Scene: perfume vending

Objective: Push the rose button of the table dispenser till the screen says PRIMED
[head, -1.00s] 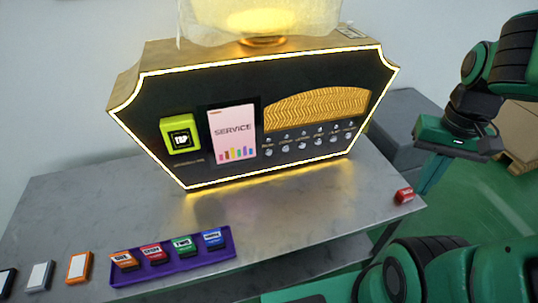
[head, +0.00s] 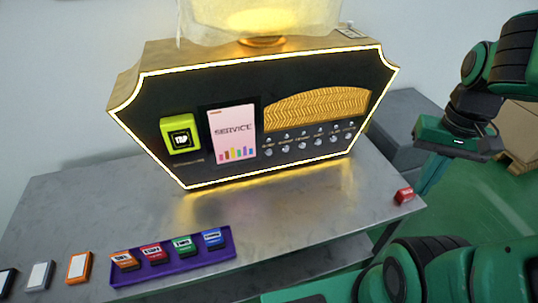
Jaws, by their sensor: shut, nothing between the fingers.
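The table dispenser (head: 185,85) is a black-fronted machine with a glowing yellow edge, standing at the back of the grey table. Its screen (head: 232,133) is pink-white and reads SERVICE above small coloured bars. A row of several small silver buttons (head: 302,145) runs to the right of the screen under a gold patterned panel. Their labels are too small to read, so I cannot tell which is rose. My gripper (head: 424,190) is shut and empty, pointing down at the table's right edge, well right of the dispenser and apart from the buttons.
A yellow-green block marked TAP (head: 181,136) is on the dispenser's left front. A purple tray (head: 185,272) holds several coloured labelled blocks. An orange-and-white block (head: 78,267) and a grey one (head: 39,275) lie left of it. A red block (head: 404,195) lies beside my gripper. The table's middle is clear.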

